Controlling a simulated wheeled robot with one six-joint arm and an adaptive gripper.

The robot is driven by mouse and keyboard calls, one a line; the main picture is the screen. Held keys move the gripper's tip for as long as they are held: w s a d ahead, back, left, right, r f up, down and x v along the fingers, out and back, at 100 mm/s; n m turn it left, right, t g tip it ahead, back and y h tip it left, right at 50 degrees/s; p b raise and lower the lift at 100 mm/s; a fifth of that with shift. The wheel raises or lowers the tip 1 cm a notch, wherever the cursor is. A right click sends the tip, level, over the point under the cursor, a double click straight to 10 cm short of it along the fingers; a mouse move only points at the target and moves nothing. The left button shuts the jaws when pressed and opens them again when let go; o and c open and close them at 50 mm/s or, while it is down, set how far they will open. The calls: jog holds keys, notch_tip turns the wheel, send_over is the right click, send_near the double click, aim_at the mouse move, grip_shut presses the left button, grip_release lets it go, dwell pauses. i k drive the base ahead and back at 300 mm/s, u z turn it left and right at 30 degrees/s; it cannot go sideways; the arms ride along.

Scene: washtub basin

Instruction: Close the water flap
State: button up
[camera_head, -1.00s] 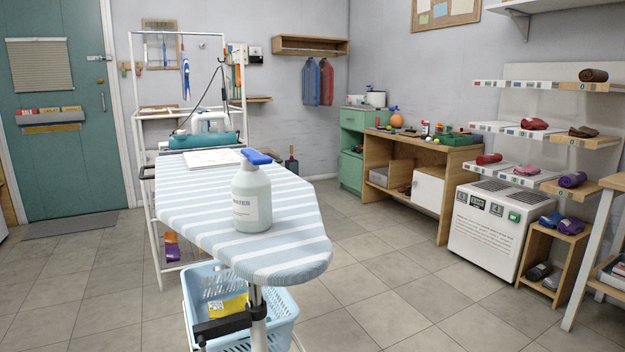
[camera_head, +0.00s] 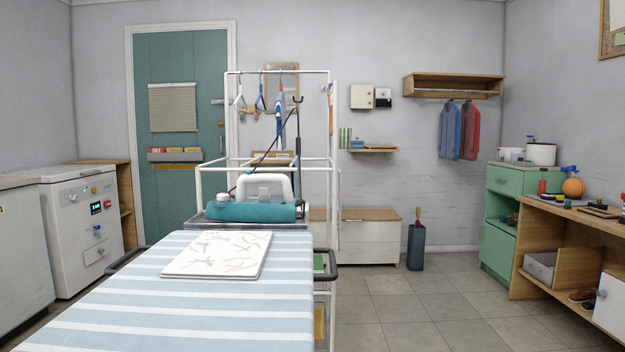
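No part that I can clearly identify as the water flap shows. A teal and white iron-like appliance (camera_head: 252,211) with a white handle sits on the metal-framed cart (camera_head: 203,182) beyond the far end of the ironing board. A small white cap (camera_head: 222,199) is at its left end; I cannot tell whether this is the flap or whether it is open. The blue-and-white striped ironing board (camera_head: 185,305) fills the lower left. A white patterned plate (camera_head: 218,254) lies flat on it, nearer than the appliance. My gripper is not in view.
White machines (camera_head: 78,228) stand at the left wall. A black handle loop (camera_head: 322,272) sticks out right of the board. A green cabinet (camera_head: 510,225) and a wooden bench (camera_head: 565,250) line the right. Tiled floor (camera_head: 420,310) is free between the board and the bench.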

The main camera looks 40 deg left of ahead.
aim_at(264, 197)
jog(key=u, duration=0.6)
jog(key=i, duration=1.85)
jog(key=u, duration=1.05)
